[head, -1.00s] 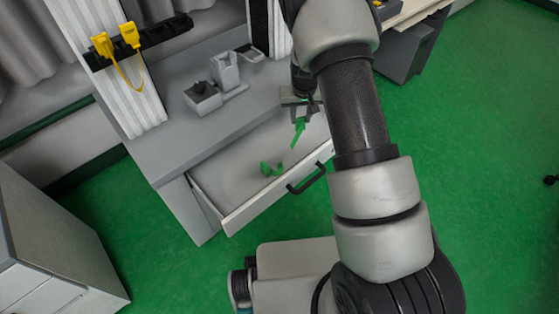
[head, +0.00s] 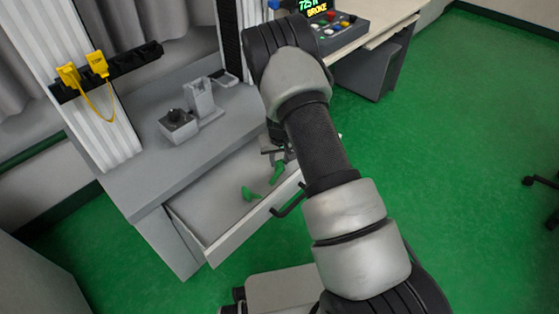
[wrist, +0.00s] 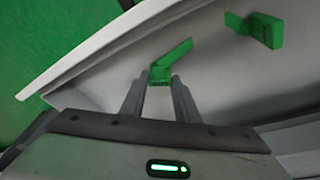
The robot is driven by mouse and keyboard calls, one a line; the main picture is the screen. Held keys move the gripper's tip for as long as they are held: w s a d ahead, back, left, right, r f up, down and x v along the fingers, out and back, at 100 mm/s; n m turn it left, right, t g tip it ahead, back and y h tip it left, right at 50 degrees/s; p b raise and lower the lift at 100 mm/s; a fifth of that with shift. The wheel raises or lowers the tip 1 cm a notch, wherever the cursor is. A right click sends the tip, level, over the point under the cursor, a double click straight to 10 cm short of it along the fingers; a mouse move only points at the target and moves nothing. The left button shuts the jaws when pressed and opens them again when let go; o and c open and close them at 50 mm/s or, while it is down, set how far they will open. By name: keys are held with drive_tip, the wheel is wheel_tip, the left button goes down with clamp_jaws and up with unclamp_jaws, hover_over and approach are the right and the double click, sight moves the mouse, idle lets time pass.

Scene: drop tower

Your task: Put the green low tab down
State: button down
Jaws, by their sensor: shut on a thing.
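The green low tab (wrist: 172,60) is between the fingertips of my gripper (wrist: 158,84) in the wrist view, with its slanted strip sticking out beyond them. My gripper is shut on it. In the head view the held green tab (head: 278,173) is at the open drawer (head: 222,198), near its front wall. My arm hides most of the gripper there. I cannot tell whether the tab touches the drawer floor.
A second green piece (head: 251,194) lies in the drawer beside the held one; it also shows in the wrist view (wrist: 267,31). The drawer's front wall (wrist: 110,45) and black handle (head: 288,199) are close.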

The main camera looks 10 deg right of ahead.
drive_tip(key=shift+f, duration=0.1)
drive_tip(key=shift+f, duration=0.15)
drive_tip(key=c, duration=1.4)
unclamp_jaws()
drive_tip(key=shift+o, duration=0.2)
